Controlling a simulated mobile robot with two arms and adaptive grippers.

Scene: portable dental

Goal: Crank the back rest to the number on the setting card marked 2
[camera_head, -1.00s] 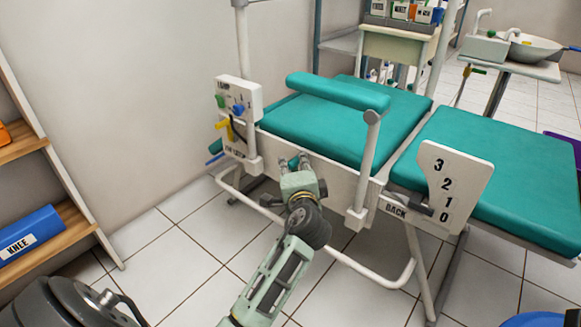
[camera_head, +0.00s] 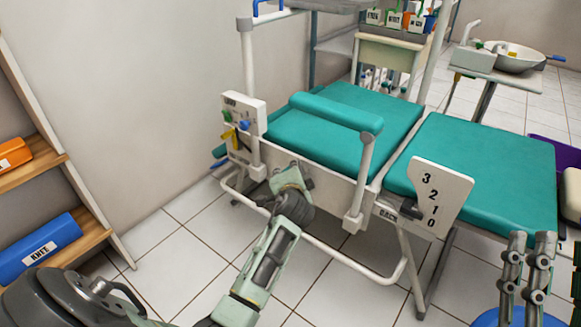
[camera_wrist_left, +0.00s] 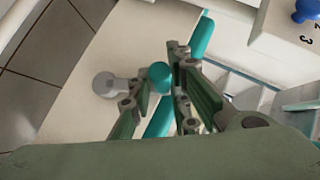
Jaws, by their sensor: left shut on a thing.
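The dental chair has a teal back rest (camera_head: 482,165). A white scale plate (camera_head: 452,188) labelled BACK carries the numbers 3, 2, 1, 0 from top to bottom. Its dark pointer (camera_head: 411,208) sits low, near the 0 and 1; the exact reading is unclear. My left gripper (camera_head: 290,174) is at the chair's side rail. In the left wrist view, its fingers are shut on a small teal knob (camera_wrist_left: 160,77) beside a grey round hub (camera_wrist_left: 105,85). My right gripper (camera_head: 530,238) is open and empty at the lower right. I cannot make out a setting card.
A white panel (camera_head: 243,120) with blue and yellow knobs stands left of my left gripper. A shelf (camera_head: 88,240) with a blue KNEE roll (camera_head: 38,247) stands left. A blue round object (camera_head: 490,319) is lower right.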

